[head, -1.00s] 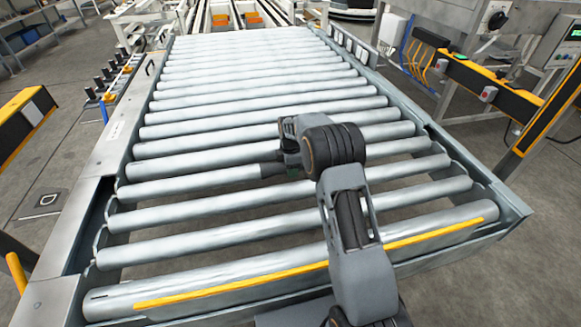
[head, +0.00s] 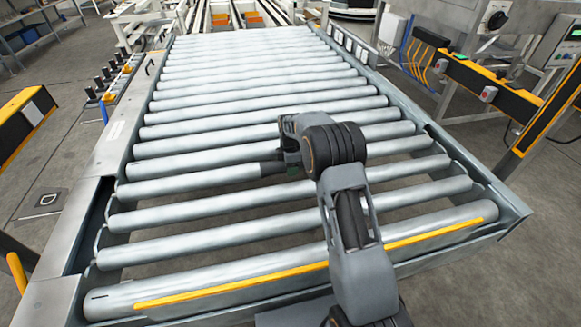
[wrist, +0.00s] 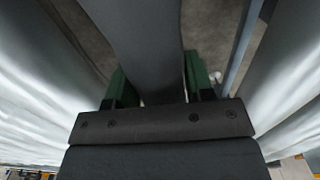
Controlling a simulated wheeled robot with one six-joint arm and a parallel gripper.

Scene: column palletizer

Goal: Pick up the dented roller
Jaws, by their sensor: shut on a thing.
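My gripper (head: 272,168) is at a grey metal roller (head: 190,183) in the front part of the conveyor, near the middle of its length. In the wrist view, the green fingers of my gripper (wrist: 156,82) stand on both sides of this roller (wrist: 135,35), shut on it. The roller still lies between the conveyor's side rails in line with the others. I cannot make out a dent on it. My wrist and forearm hide part of the roller in the head view.
Other rollers (head: 200,237) lie parallel in front and behind, with floor showing through the gaps. Side rails bound the conveyor; the left one (head: 104,165) is wide. A yellow strip (head: 240,288) runs along the front edge. A yellow and black barrier (head: 490,90) stands at right.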

